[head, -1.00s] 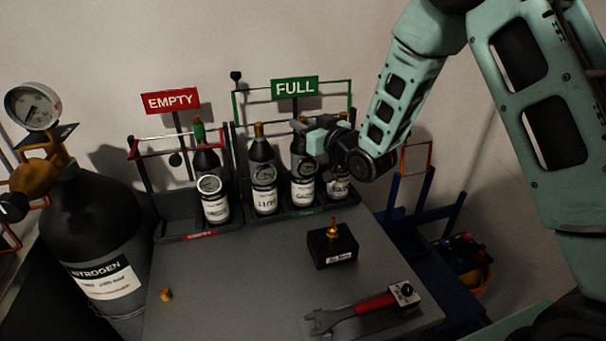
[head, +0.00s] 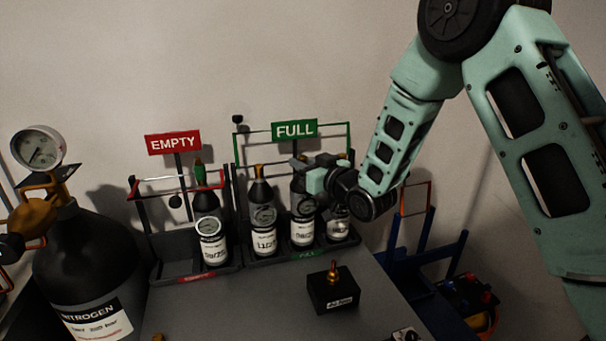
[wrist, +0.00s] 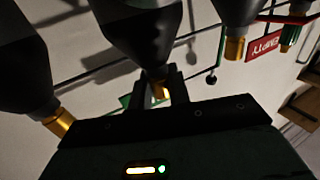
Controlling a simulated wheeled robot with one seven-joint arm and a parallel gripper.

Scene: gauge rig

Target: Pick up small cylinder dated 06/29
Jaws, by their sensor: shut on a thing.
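Three small black cylinders with white date labels stand in the rack under the green FULL sign. My gripper (head: 303,170) is at the neck of the middle one (head: 302,231), which stands upright in the rack. The wrist view shows the fingers (wrist: 163,88) shut around the gold valve of this cylinder (wrist: 140,30). The left cylinder (head: 263,241) shows its gold top; the right one (head: 338,229) is partly hidden by my gripper and wrist. The labels are too small and blurred for me to read the dates surely.
A black cylinder with a green top (head: 212,249) stands in the rack under the EMPTY sign (head: 173,143). A black block with a brass fitting (head: 333,290) sits on the grey table. A large nitrogen cylinder (head: 88,255) stands at left. A blue frame (head: 440,262) is at right.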

